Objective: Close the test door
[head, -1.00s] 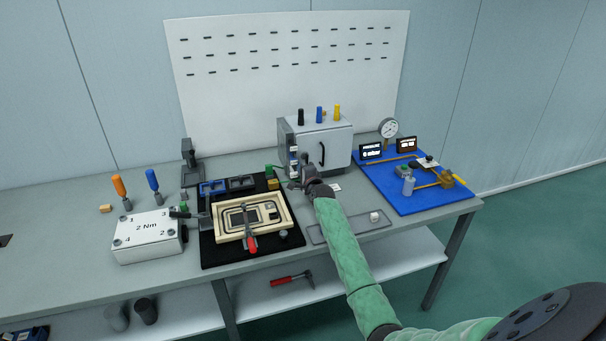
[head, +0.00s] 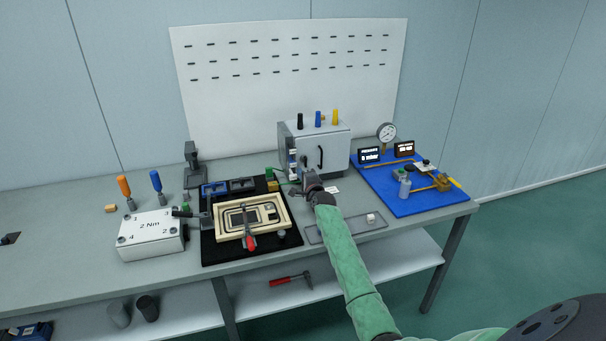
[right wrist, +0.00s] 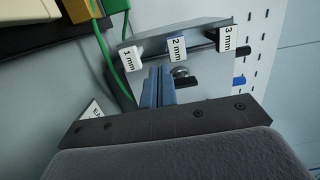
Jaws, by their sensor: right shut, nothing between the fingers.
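The test door is the white front face (head: 333,150) of a small cabinet at the back of the bench, with a dark vertical handle (head: 320,157). I cannot tell whether it is fully flush or slightly ajar. My right gripper (head: 297,189) is low in front of the cabinet's left front corner, apart from the handle. In the right wrist view the fingers (right wrist: 158,86) are shut and empty, close to a grey strip with tags (right wrist: 176,49) reading 1 mm, 2 mm and 3 mm. My left gripper is not in view.
Left of my right gripper is a black mat (head: 210,252) with a cream frame (head: 232,228) and red-handled clamp. Right is a blue board (head: 405,208) with a gauge (head: 386,131) and displays. A shallow tray (head: 335,236) lies in front. Several coloured plugs stand on the cabinet.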

